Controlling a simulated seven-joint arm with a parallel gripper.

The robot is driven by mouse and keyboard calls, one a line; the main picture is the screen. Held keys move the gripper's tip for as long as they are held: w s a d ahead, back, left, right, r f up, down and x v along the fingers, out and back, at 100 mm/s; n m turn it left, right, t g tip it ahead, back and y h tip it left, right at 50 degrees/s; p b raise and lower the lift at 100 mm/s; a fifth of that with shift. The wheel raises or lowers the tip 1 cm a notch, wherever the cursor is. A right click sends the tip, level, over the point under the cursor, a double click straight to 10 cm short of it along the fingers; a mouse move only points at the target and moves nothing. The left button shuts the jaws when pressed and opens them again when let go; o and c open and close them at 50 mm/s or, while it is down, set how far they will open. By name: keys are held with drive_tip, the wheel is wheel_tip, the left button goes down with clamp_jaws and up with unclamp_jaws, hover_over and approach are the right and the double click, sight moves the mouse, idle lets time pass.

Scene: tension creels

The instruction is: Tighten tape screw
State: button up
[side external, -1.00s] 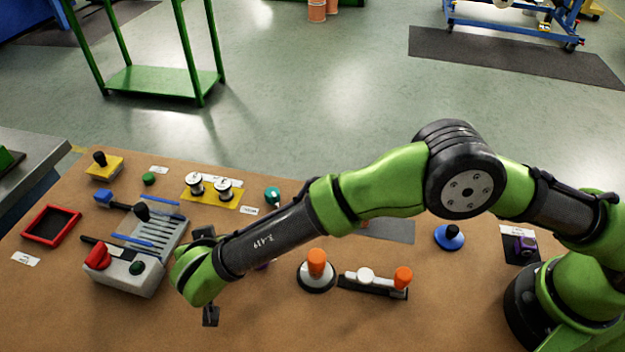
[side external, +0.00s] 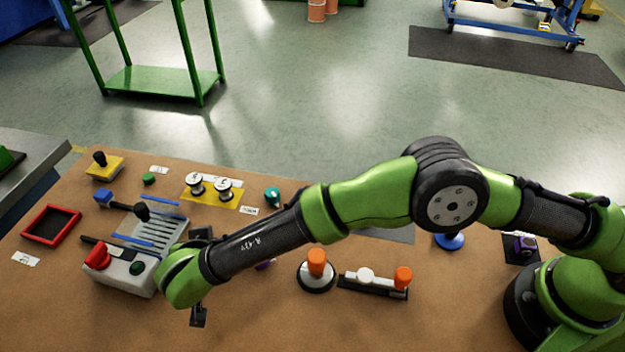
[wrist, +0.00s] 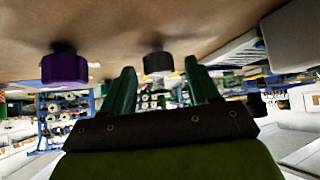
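My gripper (wrist: 160,78) shows two green fingers standing apart in the wrist view, with nothing held between them. A dark grey knob (wrist: 158,63) shows in the gap between the fingertips, beyond them; I cannot tell how far. A purple knob (wrist: 65,69) is left of the fingers in the wrist view. In the side view my green wrist (side external: 182,276) is low over the bench just right of the white box, and its fingertips are hidden. No label shows which knob is the tape screw.
The white box (side external: 122,272) with a red knob (side external: 97,257) is close to my wrist's left. An orange-topped knob (side external: 316,262) and a dark bar with an orange knob (side external: 402,278) stand right of my forearm.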

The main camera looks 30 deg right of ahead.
drive_tip(key=v, duration=1.7)
